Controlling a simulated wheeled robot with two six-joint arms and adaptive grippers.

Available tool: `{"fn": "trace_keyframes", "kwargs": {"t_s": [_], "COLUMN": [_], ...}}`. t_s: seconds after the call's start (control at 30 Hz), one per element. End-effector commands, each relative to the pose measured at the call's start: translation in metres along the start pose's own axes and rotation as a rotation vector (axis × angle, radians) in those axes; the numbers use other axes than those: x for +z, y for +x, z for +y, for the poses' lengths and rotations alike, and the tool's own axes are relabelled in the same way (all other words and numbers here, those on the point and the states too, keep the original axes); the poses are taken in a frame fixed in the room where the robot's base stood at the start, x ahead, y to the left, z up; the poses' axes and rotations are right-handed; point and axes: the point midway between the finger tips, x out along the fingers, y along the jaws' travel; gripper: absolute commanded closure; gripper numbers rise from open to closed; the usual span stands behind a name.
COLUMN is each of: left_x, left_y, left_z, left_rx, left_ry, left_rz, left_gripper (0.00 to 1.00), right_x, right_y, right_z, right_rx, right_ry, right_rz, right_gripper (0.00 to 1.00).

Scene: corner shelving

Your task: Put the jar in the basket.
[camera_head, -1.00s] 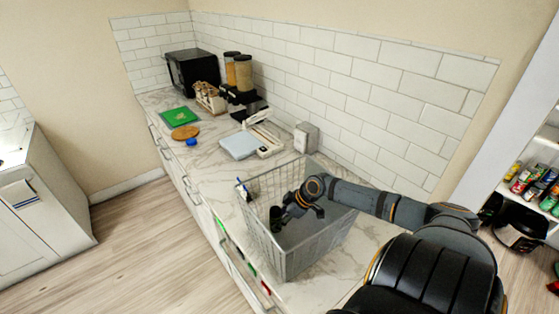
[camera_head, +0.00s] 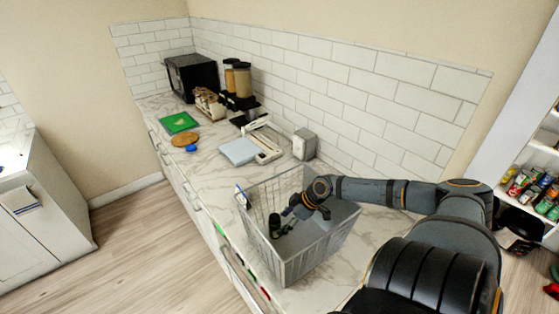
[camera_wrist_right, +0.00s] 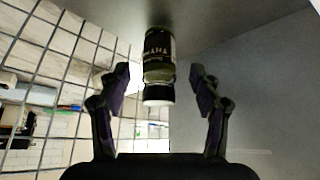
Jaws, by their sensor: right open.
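The jar (camera_head: 275,226) is small and dark, and stands or leans inside the wire basket (camera_head: 293,266), towards its left side. In the right wrist view the jar (camera_wrist_right: 159,62) has a dark green label and a black cap, and shows between the fingertips with a gap on each side. My right gripper (camera_head: 289,218) reaches into the basket just right of the jar. Its fingers (camera_wrist_right: 158,78) are open and hold nothing. Whether the jar touches the basket floor is hard to tell. My left gripper is not in view.
The basket stands on the marble counter (camera_head: 216,168) near its front edge. Behind it are a small grey box (camera_head: 304,144), a white scale (camera_head: 239,151), canisters (camera_head: 243,79) and a black microwave (camera_head: 191,77). A shelf of cans (camera_head: 535,190) is at the right.

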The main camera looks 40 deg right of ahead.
Motion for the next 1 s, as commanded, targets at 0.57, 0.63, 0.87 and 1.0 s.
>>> {"fn": "trace_keyframes", "kwargs": {"t_s": [0.57, 0.63, 0.87, 1.0], "left_x": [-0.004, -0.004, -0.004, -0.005], "left_y": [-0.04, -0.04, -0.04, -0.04], "left_z": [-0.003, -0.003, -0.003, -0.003], "left_rx": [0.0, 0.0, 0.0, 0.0], "left_ry": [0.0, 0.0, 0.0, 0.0], "left_rz": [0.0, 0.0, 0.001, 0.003], "left_gripper": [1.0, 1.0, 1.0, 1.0], "right_x": [-0.001, -0.001, -0.001, 0.0], "right_y": [-0.035, -0.035, -0.035, -0.036], "right_z": [0.001, 0.001, 0.0, 0.002], "right_rx": [0.002, 0.002, 0.001, 0.012], "right_ry": [0.0, 0.0, 0.001, -0.059], "right_rz": [0.001, 0.001, 0.001, -0.018], "right_gripper": [0.36, 0.36, 0.36, 0.36]}}
